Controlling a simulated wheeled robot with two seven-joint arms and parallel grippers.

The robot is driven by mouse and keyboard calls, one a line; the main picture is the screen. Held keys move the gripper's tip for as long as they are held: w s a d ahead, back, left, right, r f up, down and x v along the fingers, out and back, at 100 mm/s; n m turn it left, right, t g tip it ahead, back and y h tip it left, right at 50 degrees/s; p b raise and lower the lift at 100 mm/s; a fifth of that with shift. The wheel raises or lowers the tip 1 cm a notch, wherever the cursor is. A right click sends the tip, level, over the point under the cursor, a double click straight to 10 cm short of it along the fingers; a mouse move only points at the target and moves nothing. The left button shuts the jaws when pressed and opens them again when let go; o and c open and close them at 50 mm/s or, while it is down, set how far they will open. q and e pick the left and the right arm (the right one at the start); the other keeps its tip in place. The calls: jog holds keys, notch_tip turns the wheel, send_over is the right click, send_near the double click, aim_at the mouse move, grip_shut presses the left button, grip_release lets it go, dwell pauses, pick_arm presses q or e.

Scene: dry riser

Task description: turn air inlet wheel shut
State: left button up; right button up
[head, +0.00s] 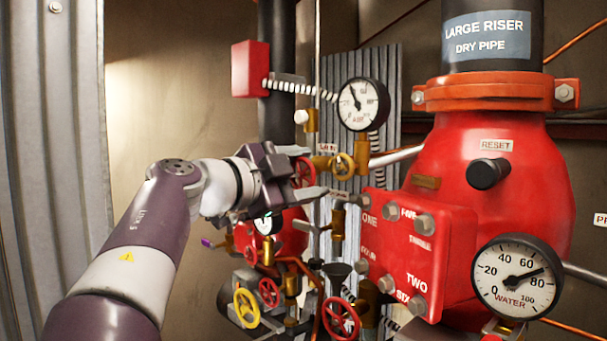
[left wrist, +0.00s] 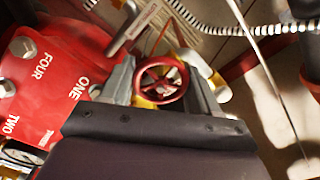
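A small red handwheel (head: 305,172) sits on the brass pipework below the air gauge (head: 360,104). In the left wrist view the red handwheel (left wrist: 160,84) faces the camera, with several spokes. My left gripper (head: 311,172) is open, with one finger on each side of this wheel. In the left wrist view the gripper (left wrist: 162,80) has its grey fingers close to the rim; I cannot tell whether they touch it. A small label above is only partly readable. My right gripper is not in view.
The red riser body (head: 500,150) and its bolted cover plate (head: 445,236) stand close on the right. A water gauge (head: 517,277) is in front. More handwheels, red (head: 341,319) and yellow (head: 246,307), crowd below. A corrugated panel (head: 50,150) is at left.

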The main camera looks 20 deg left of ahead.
pick_arm(q)
jog(key=shift+m, duration=0.3)
jog(key=m, duration=0.4)
jog(key=shift+f, duration=0.1)
jog(key=m+b, duration=0.1)
jog(key=m, duration=0.3)
jog(key=shift+m, duration=0.3)
jog(key=m+b, duration=0.1)
jog(key=m, duration=0.3)
jog(key=shift+b, duration=0.3)
jog(key=m+b, duration=0.1)
jog(key=m, duration=0.4)
jog(key=shift+a+m+b, duration=0.1)
jog(key=shift+m+b, duration=0.25)
jog(key=shift+m, duration=0.05)
jog(key=m+b, duration=0.1)
jog(key=m, duration=0.2)
jog(key=shift+m, duration=0.4)
jog(key=m+b, duration=0.1)
jog(key=m, duration=0.3)
jog(key=m+b, duration=0.1)
jog(key=m, duration=0.4)
jog(key=shift+w+m+b, duration=0.1)
jog(key=shift+m+b, duration=0.25)
jog(key=shift+m, duration=1.55)
jog(key=shift+c, duration=0.3)
